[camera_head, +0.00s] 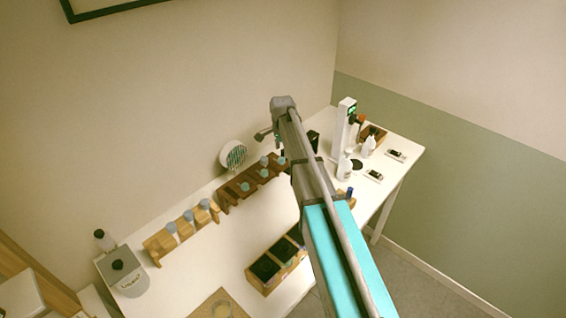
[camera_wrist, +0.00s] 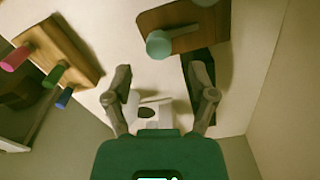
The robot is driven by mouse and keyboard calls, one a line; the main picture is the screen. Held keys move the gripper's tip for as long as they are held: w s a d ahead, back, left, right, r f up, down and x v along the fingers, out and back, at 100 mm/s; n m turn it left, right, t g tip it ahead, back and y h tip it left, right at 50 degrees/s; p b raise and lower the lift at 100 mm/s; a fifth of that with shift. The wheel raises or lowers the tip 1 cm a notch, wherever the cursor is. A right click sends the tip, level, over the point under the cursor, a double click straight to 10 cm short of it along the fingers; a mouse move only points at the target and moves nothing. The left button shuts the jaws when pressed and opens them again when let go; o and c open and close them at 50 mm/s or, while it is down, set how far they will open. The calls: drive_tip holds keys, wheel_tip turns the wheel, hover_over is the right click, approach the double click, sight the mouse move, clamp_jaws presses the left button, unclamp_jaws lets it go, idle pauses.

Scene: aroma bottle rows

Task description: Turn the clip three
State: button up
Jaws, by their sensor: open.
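I cannot pick out a clip with certainty in either view. In the wrist view my gripper (camera_wrist: 160,68) is open, its two fingers apart with nothing seen held between them. Below and between the fingers, a white item with a dark round spot (camera_wrist: 147,112) shows, partly hidden by the gripper. Just beyond the fingertips is a brown wooden holder (camera_wrist: 190,18) with a teal-topped round piece (camera_wrist: 158,44). In the head view my arm covers part of the table, and my gripper's fingers are not clear there.
The white table (camera_head: 215,255) holds wooden bottle racks (camera_head: 160,245), a divided wooden box (camera_head: 262,285), a white stand (camera_head: 342,125) and white bottles (camera_head: 345,168). In the wrist view, a wooden rack with pink, green and blue pegs (camera_wrist: 75,45) lies left.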

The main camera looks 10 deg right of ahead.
sight(282, 158)
drive_tip(key=shift+f+b, duration=1.75)
drive_tip(key=shift+f, duration=0.25)
clamp_jaws()
drive_tip(key=shift+d, duration=0.25)
drive_tip(key=shift+a, duration=0.25)
